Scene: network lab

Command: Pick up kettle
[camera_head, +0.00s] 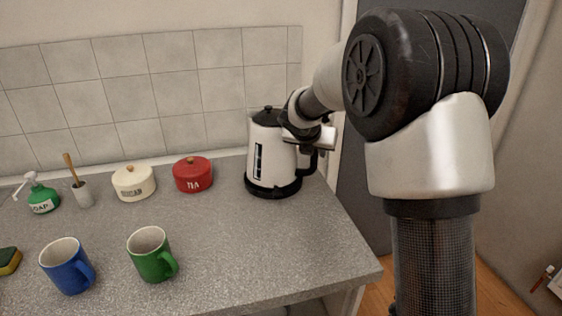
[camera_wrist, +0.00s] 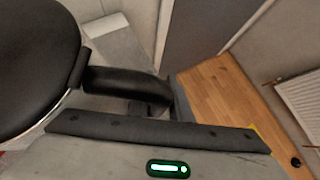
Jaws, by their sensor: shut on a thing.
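The kettle (camera_head: 268,150) is white with a black lid, a black base and a black handle on its right side. It stands upright at the back right of the grey counter. My gripper (camera_head: 308,137) is at the kettle's upper right, at the handle, and is shut on it. In the wrist view the kettle's dark lid (camera_wrist: 38,60) fills the left side, and the black handle (camera_wrist: 125,84) runs right from it above my gripper's body. The fingertips are hidden in both views. I cannot tell whether the kettle is raised at all.
On the counter (camera_head: 230,250) stand a red tea tin (camera_head: 193,176), a cream pot (camera_head: 133,184), a green mug (camera_head: 150,256), a blue mug (camera_head: 66,268), a soap bottle (camera_head: 41,197) and a brush holder (camera_head: 83,194). A tiled wall (camera_head: 150,85) is behind. The front right counter is clear.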

